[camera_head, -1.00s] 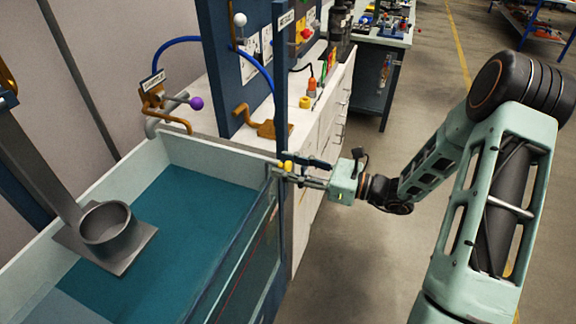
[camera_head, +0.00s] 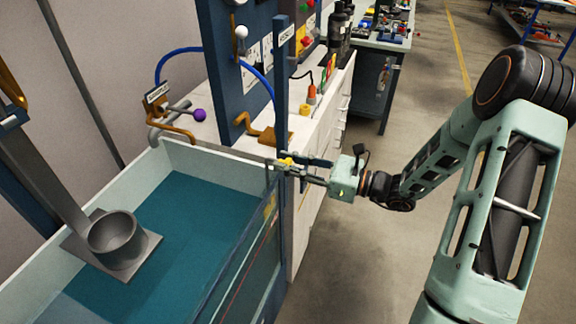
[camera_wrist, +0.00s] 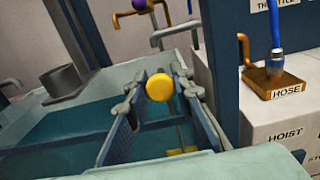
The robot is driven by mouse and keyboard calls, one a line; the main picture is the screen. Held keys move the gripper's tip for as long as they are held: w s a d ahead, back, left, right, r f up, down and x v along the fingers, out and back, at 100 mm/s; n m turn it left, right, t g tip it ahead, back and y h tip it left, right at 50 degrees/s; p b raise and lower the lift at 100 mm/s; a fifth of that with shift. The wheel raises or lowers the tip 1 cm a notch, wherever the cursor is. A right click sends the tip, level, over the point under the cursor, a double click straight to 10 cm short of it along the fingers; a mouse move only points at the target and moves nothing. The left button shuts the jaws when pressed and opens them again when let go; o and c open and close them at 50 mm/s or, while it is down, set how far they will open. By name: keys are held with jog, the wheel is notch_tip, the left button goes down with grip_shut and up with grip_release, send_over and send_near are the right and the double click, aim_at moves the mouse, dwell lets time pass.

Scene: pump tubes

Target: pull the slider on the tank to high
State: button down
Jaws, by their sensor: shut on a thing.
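The tank (camera_head: 215,159) is a pale-walled basin of blue-green water. The slider's round yellow knob (camera_head: 287,161) is at its far right corner, beside a blue upright post. My gripper (camera_head: 281,166) reaches it from the right. In the wrist view the yellow knob (camera_wrist: 159,87) sits between the two fingers of my gripper (camera_wrist: 158,80), which is shut on it. The fingers hide part of the slider, and I cannot read any high mark.
A grey cylindrical cup (camera_head: 115,240) on a square plate stands at the tank's left. Behind are a purple-knobbed lever (camera_head: 199,115), a blue hose (camera_head: 180,51) and a white cabinet (camera_head: 318,190). In the wrist view a HOSE block (camera_wrist: 274,84) is at right. Open floor lies right.

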notch_tip(320, 180, up, 6)
jog(key=p, duration=0.3)
jog(key=shift+r, duration=0.2)
jog(key=shift+w, duration=0.1)
jog(key=c, duration=1.7)
grip_release()
jog(key=shift+r, duration=0.1)
jog(key=shift+c, duration=0.2)
jog(key=shift+d, duration=0.15)
jog(key=v, duration=1.2)
